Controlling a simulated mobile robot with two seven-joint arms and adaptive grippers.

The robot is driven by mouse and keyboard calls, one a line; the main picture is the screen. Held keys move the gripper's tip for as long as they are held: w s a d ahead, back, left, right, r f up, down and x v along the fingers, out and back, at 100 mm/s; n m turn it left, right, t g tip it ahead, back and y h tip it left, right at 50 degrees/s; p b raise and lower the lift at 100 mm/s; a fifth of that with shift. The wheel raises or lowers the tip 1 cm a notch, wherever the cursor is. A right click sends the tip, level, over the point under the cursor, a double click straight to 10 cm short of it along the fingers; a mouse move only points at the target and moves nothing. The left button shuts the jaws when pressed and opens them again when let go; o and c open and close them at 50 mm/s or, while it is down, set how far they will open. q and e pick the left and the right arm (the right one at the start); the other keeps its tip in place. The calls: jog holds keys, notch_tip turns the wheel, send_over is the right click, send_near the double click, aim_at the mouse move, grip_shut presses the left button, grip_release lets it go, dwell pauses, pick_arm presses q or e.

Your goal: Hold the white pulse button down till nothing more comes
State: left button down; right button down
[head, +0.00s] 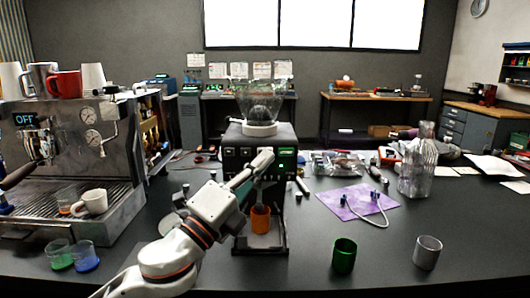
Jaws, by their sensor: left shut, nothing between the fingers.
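A dark grinder (283,134) stands at the middle of the table with a clear hopper on top and a small green display on its front panel. My left gripper (265,157) is shut and empty, with its tips at the front panel, just left of the display. The white pulse button cannot be made out; the gripper covers that part of the panel. I cannot tell whether the tips touch it. An orange cup (260,220) is on the grinder's base below the gripper. My right gripper is not in view.
An espresso machine (75,140) with mugs on top stands at left. Green (59,254) and blue (84,256) cups are in front of it. A green cup (344,256) and grey cup (427,252) stand front right. A purple mat (345,200) lies behind them.

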pick_arm(q)
jog(key=shift+s, duration=0.15)
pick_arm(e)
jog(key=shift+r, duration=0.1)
